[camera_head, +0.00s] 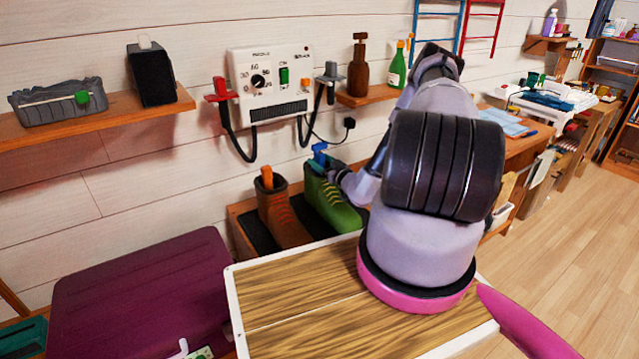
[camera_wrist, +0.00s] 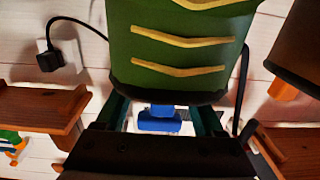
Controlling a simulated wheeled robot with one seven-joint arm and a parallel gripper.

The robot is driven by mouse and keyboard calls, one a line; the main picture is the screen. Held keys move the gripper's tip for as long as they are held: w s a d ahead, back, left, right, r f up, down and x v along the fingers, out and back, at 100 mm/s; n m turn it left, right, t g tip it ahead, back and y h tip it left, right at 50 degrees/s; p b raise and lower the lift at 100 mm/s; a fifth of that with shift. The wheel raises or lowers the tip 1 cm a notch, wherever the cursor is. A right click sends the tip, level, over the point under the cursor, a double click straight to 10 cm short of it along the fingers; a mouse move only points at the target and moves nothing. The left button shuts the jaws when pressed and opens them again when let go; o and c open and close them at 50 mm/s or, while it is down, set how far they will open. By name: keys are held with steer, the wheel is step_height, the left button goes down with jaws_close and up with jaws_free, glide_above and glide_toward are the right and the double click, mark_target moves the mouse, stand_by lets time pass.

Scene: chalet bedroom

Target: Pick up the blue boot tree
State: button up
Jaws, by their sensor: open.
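The blue boot tree (camera_head: 321,153) sticks up out of the green boot (camera_head: 335,205), which stands beside a brown boot (camera_head: 278,210). In the wrist view the picture is upside down, and the boot tree (camera_wrist: 160,120) shows below the green boot (camera_wrist: 180,50). My gripper (camera_head: 337,170) is at the top of the green boot, from the right side. In the wrist view my gripper (camera_wrist: 161,108) is open, with one finger on each side of the boot tree. The fingertips are partly hidden by the boot, and I cannot tell whether they touch the boot tree.
An orange boot tree (camera_head: 267,178) stands in the brown boot. Above the boots hangs a white wall dryer (camera_head: 272,95) with dark hoses, between two wooden shelves. A purple suitcase (camera_head: 145,295) is at lower left. The floor (camera_head: 570,250) at right is clear.

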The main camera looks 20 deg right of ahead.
steer(key=shift+x, duration=1.95)
steer(key=shift+a, duration=0.15)
jaws_close()
